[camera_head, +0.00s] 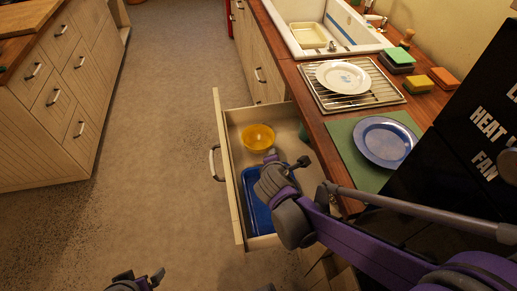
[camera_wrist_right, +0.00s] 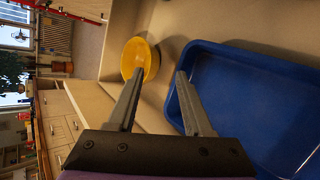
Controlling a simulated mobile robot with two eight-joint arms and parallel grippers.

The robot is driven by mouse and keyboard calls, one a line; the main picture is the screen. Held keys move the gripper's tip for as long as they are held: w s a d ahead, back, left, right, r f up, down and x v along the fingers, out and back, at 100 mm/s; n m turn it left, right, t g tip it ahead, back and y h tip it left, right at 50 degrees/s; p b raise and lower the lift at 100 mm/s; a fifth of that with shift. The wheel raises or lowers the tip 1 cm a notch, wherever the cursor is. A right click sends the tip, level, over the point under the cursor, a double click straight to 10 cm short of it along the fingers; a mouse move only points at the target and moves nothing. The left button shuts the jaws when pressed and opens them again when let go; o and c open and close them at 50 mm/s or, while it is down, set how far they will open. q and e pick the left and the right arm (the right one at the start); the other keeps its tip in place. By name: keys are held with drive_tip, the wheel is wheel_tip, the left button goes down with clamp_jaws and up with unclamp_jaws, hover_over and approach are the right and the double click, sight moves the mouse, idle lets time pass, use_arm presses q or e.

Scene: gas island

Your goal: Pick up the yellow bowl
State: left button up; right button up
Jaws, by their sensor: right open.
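The yellow bowl (camera_head: 258,137) sits upright in the open drawer (camera_head: 222,150), towards its far end. In the right wrist view the bowl (camera_wrist_right: 140,59) shows beyond the fingertips, nearest the left finger. My right gripper (camera_head: 287,161) is over the drawer, above the blue tray, on the near side of the bowl. In the right wrist view its fingers (camera_wrist_right: 160,78) are spread with nothing between them. My left gripper (camera_head: 138,280) shows only partly at the bottom edge, well away from the drawer; its jaw opening is unclear.
A blue tray (camera_head: 252,217) lies in the drawer's near part, partly hidden by my right arm; it also fills the right wrist view's right side (camera_wrist_right: 245,90). Above is the counter with a drying rack (camera_head: 327,93) and blue plate (camera_head: 385,141). Open floor (camera_head: 160,150) lies left.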

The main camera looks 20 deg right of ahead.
sight(269, 146)
drive_tip(key=w+d+f+n+b, duration=0.1)
drive_tip(key=w+f+n, duration=0.1)
drive_tip(key=w+n, duration=0.1)
drive_tip(key=w+d+f+n+t+b, duration=0.1)
drive_tip(key=w+f+n, duration=0.2)
drive_tip(key=w, duration=0.1)
drive_tip(key=w+d+f+n+t+h+b, duration=0.1)
drive_tip(key=w+f+n, duration=0.2)
drive_tip(key=w+n, duration=0.1)
drive_tip(key=shift+w+d, duration=0.25)
drive_tip(key=shift+d, duration=0.15)
drive_tip(key=shift+s+d+x, duration=0.15)
drive_tip(key=shift+x, duration=1.25)
drive_tip(key=shift+s+d+x, duration=0.1)
drive_tip(key=shift+x, duration=1.3)
use_arm(q)
wheel_tip(269, 146, down, 5)
drive_tip(key=shift+s+r, duration=0.1)
use_arm(e)
drive_tip(key=shift+f, duration=0.1)
clamp_jaws()
